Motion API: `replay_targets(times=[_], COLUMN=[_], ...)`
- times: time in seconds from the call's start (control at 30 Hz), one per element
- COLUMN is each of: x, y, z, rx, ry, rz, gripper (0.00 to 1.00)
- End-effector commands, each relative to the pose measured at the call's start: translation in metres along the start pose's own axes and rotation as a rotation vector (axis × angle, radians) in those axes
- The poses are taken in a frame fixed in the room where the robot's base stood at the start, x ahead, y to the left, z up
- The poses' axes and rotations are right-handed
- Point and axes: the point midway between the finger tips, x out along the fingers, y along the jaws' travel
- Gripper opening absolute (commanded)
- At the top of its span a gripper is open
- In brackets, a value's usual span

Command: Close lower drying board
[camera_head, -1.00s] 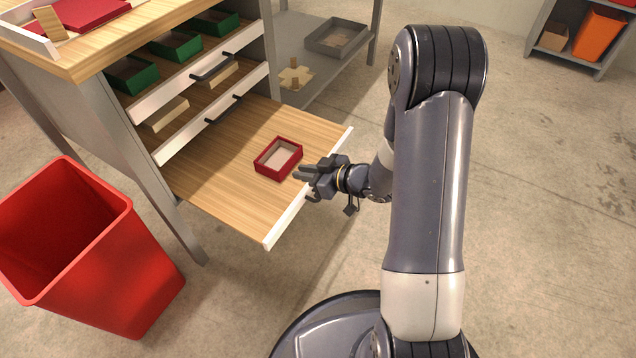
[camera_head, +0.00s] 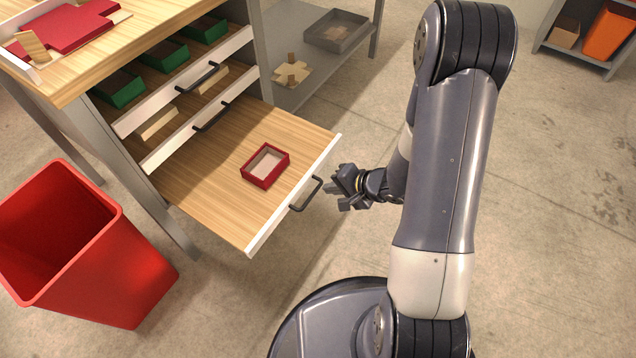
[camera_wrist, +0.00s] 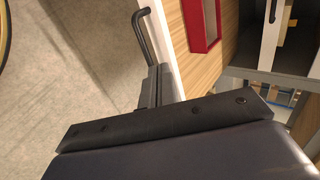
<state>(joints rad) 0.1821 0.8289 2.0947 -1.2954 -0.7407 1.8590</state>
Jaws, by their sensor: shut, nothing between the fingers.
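The lower drying board (camera_head: 215,198) is a wooden pull-out board, slid far out of the cabinet. It has a white front edge (camera_head: 268,228) and a dark bar handle (camera_head: 307,194). A red open box (camera_head: 265,166) lies on it, and part of it shows in the wrist view (camera_wrist: 203,22). My gripper (camera_head: 334,194) is shut and empty, just outside the handle on the right. In the wrist view my fingers (camera_wrist: 158,85) are close to the handle (camera_wrist: 145,36) and white front; I cannot tell whether they touch.
Above are two shut boards with white fronts and dark handles (camera_head: 198,78), and green trays (camera_head: 163,56). A red bin (camera_head: 120,265) stands left of the board. A grey shelf (camera_head: 300,85) is behind. Floor (camera_head: 540,230) on the right is clear.

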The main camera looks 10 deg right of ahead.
Motion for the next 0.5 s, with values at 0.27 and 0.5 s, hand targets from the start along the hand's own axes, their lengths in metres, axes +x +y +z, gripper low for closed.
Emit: replay_targets(times=[0.27,0.5], x=[0.043,0.082], y=[0.004,0.003], z=[0.001,0.001], rx=[-0.002,-0.002], ry=[-0.003,-0.002], rz=[0.000,-0.001], gripper=[0.00,0.00])
